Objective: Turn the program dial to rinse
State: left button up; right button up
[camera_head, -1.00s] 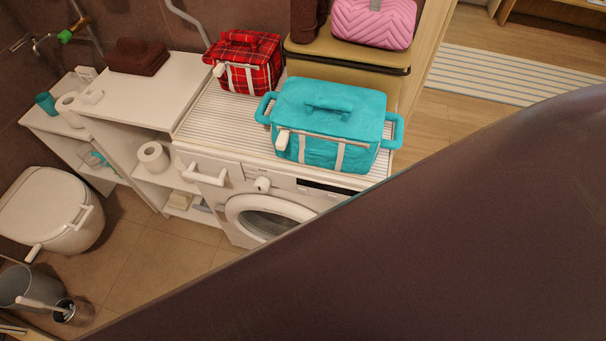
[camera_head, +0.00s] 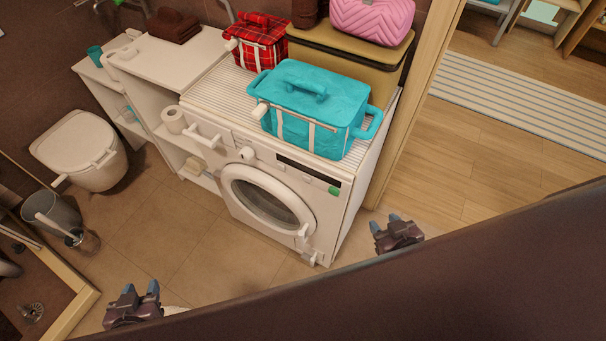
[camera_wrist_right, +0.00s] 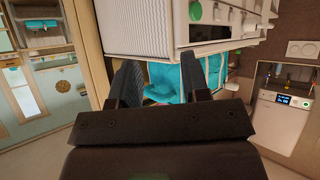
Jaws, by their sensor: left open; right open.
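The washing machine (camera_head: 312,210) stands in the middle of the head view, its round door closed. A white round knob (camera_head: 247,154), apparently the program dial, sits on its front panel, left of a dark display strip and a green button (camera_head: 334,191). The dial's setting is too small to read. My left gripper (camera_head: 140,289) is open and empty at the lower left, well away from the machine. My right gripper (camera_head: 385,222) is open to the right of the machine, apart from it. Its open fingers (camera_wrist_right: 165,80) also show in the right wrist view, with nothing held between them.
A turquoise bag (camera_head: 315,105) and a red plaid bag (camera_head: 257,45) stand on the machine's ridged top. A white shelf unit (camera_head: 160,55), a toilet (camera_head: 80,150) and a grey bin (camera_head: 50,212) are to the left. Tiled floor (camera_head: 190,235) is open before the machine.

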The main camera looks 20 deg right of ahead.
aim_at(247, 153)
jog(key=k+l, duration=0.3)
jog(key=l, duration=0.15)
jog(key=k+l, duration=0.3)
jog(key=i+j+z, duration=0.1)
jog(key=z, duration=0.3)
jog(key=i+j+z, duration=0.35)
jog(key=k+l, duration=0.05)
jog(key=l, duration=0.05)
